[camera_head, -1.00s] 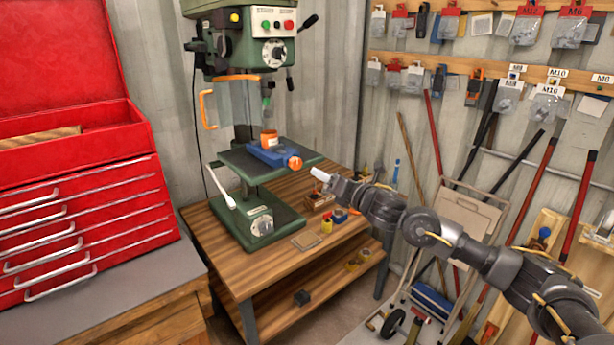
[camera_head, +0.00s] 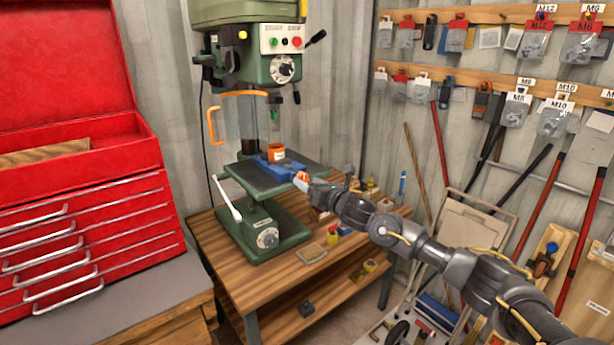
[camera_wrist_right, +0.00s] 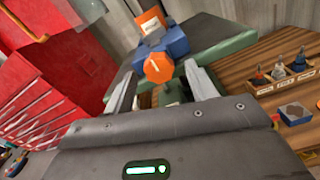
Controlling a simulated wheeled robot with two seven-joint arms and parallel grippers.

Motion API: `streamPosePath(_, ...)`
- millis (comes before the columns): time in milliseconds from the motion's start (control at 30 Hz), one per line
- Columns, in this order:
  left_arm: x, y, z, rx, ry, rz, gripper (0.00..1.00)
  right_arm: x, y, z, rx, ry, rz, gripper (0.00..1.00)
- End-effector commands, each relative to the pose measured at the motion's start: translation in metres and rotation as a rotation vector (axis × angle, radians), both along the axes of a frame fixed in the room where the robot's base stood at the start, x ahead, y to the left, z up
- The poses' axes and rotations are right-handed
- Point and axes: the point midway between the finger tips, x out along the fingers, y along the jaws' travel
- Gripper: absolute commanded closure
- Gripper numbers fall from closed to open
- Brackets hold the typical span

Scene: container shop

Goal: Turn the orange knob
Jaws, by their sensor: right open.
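The orange knob (camera_wrist_right: 158,67) is on the near end of a blue vise (camera_wrist_right: 176,42), which sits on the drill press table (camera_head: 262,178). In the head view the orange knob (camera_head: 301,180) is partly hidden by my right gripper (camera_head: 307,187). In the right wrist view my right gripper (camera_wrist_right: 158,88) is open, with its fingers on either side of and just short of the knob. I cannot tell whether either finger touches it. My left gripper is not in view.
The green drill press (camera_head: 268,240) stands on a wooden bench (camera_head: 290,272). A red tool chest (camera_head: 90,225) is at the left. Small bottles in a wooden holder (camera_wrist_right: 290,72) lie right of the vise. Tools and labelled bags hang on the right wall.

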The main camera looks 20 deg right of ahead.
Motion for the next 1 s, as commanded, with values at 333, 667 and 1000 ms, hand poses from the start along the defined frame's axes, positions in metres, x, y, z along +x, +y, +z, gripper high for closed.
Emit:
streamPosePath(333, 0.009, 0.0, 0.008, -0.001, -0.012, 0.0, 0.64, 0.022, 0.01, 0.0, 0.0, 0.0, 0.002, 0.43)
streamPosePath(667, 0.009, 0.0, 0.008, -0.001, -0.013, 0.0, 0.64, 0.022, 0.01, 0.0, 0.0, 0.0, 0.002, 0.55)
streamPosePath(1000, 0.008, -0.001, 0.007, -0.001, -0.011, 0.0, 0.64, 0.022, 0.005, 0.0, 0.001, 0.0, -0.001, 0.88)
